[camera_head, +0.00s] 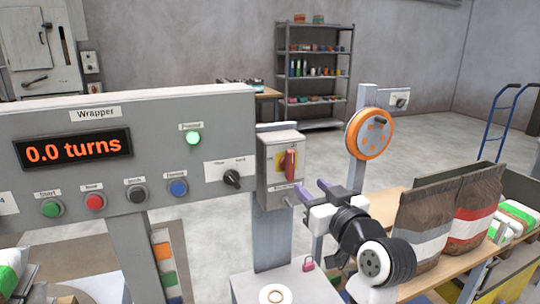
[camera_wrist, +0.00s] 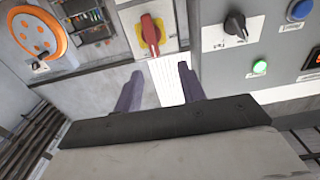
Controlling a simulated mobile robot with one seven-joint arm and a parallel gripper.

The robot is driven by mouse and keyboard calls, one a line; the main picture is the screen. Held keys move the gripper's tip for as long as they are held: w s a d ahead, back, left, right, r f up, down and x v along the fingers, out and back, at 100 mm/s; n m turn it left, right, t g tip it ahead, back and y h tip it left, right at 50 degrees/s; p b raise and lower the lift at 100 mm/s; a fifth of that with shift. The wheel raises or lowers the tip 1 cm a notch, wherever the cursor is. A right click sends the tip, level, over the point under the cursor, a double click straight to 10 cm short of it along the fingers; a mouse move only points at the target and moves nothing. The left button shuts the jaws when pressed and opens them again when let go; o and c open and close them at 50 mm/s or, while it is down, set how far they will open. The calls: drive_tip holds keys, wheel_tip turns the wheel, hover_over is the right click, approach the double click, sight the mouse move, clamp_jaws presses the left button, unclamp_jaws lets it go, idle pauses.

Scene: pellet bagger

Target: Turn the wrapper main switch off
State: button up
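The wrapper main switch is a red rotary handle (camera_head: 290,163) on a yellow plate, on a grey box (camera_head: 282,188) at the right end of the Wrapper panel. In the head view the handle stands about upright. The wrist view also shows the red handle (camera_wrist: 151,35), ahead of my fingers. My gripper (camera_head: 309,194) is just right of and below the switch box in the head view. Its two purple fingers (camera_wrist: 158,84) are spread apart with nothing between them. They appear clear of the handle.
The Wrapper panel (camera_head: 110,110) has several buttons, a lit green lamp (camera_head: 193,138) and a black selector knob (camera_head: 232,178). A red padlock (camera_head: 308,264) is below the box. An orange wheel (camera_head: 369,134) on a post stands right. Brown bags (camera_head: 428,222) are at the right.

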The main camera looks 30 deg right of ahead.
sight(292, 164)
drive_tip(key=p+x, duration=0.1)
drive_tip(key=x, duration=0.3)
drive_tip(key=d+p+x, duration=0.1)
drive_tip(key=x, duration=0.3)
drive_tip(key=p+x, duration=0.1)
drive_tip(key=x, duration=0.4)
drive_tip(key=shift+s+d+f+p, duration=0.2)
drive_tip(key=shift+f+p, duration=0.1)
drive_tip(key=shift+f, duration=0.05)
drive_tip(key=c, duration=0.6)
